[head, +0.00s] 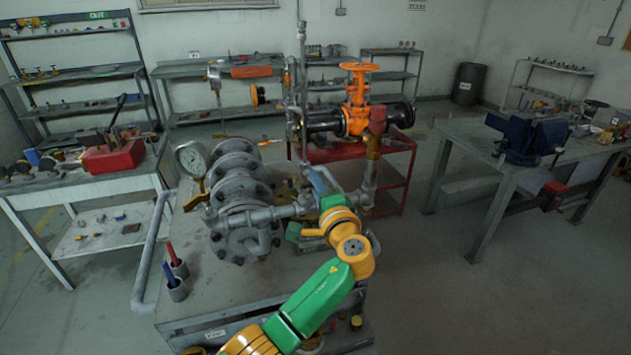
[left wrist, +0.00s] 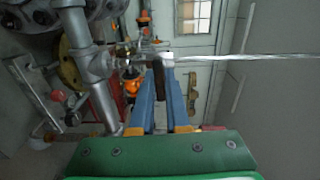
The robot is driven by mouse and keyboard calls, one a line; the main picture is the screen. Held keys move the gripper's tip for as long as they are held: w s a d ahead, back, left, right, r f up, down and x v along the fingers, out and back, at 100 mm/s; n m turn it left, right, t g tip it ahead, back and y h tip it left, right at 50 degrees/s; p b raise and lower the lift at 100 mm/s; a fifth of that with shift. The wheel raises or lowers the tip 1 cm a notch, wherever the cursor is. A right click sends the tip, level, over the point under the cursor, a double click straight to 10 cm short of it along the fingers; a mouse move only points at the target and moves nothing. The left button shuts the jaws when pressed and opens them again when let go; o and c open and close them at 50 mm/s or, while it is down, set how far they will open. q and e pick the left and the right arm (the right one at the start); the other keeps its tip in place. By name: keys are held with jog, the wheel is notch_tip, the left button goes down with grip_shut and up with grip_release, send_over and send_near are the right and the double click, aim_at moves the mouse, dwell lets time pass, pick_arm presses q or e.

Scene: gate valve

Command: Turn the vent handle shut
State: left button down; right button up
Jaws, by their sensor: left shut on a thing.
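My left gripper (head: 318,180) has blue fingers and reaches up to the pipework at the middle of the grey bench in the head view. In the left wrist view the gripper (left wrist: 166,72) has its fingertips close together beside a small fitting on a thin pipe (left wrist: 240,57). It is shut on a dark narrow piece, which I take for the vent handle (left wrist: 160,82). In the head view the thin vent pipe (head: 302,90) stands upright just beyond the gripper.
A flanged grey valve body (head: 240,190) and a pressure gauge (head: 191,158) stand left of the gripper. An orange valve (head: 357,90) sits on a red cart behind. A bench with a blue vise (head: 525,140) is at right. The floor between is clear.

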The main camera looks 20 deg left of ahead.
pick_arm(q)
jog(key=shift+m, duration=0.3)
jog(key=c, duration=0.9)
grip_release()
jog(key=b+v, duration=0.2)
jog(key=v, duration=0.5)
jog(key=shift+f, duration=0.1)
